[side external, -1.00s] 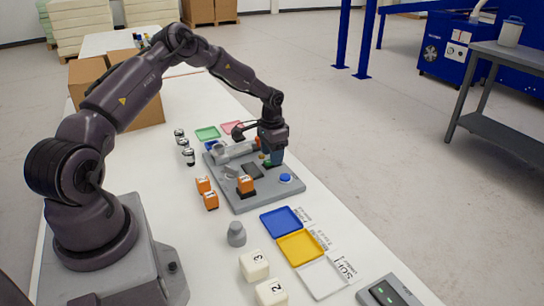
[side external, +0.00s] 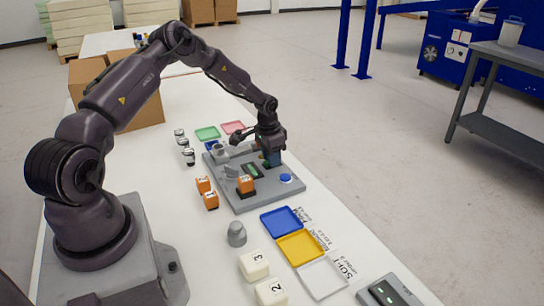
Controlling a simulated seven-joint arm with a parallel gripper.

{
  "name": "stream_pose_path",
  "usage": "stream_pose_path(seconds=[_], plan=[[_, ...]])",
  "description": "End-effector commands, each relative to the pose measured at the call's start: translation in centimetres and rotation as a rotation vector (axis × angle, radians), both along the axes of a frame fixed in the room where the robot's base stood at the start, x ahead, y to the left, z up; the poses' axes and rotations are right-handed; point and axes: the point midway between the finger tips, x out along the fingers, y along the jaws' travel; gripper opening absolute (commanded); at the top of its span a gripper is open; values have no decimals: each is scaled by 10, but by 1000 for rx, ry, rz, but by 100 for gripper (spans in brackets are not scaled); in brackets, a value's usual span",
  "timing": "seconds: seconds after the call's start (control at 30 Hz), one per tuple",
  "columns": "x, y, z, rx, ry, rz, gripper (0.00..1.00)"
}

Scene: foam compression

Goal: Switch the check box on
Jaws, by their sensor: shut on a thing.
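A grey station plate (side external: 243,206) lies on the white table, with a blue round button (side external: 286,178) at its right and a small dark panel (side external: 252,171) showing some green near its middle. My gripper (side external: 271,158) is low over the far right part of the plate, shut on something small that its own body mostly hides. A grey cylindrical part (side external: 221,152) sits at the plate's far left, left of my gripper. I cannot tell which unit is the check box.
An orange block (side external: 246,185) is on the plate; two more orange blocks (side external: 207,192) stand left of it. Blue (side external: 281,222), yellow (side external: 301,247) and white (side external: 322,278) trays lie in front. White numbered cubes (side external: 254,265) and a grey knob-like piece (side external: 236,234) stand nearby.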

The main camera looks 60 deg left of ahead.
Motion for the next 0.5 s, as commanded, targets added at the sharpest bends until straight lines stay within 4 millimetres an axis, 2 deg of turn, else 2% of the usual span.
stream_pose_path(seconds=[0.2, 0.5], plan=[[-2, 0, 1, 1, -90, 0, 2], [-2, 0, 0, 1, -97, 0, 2]])
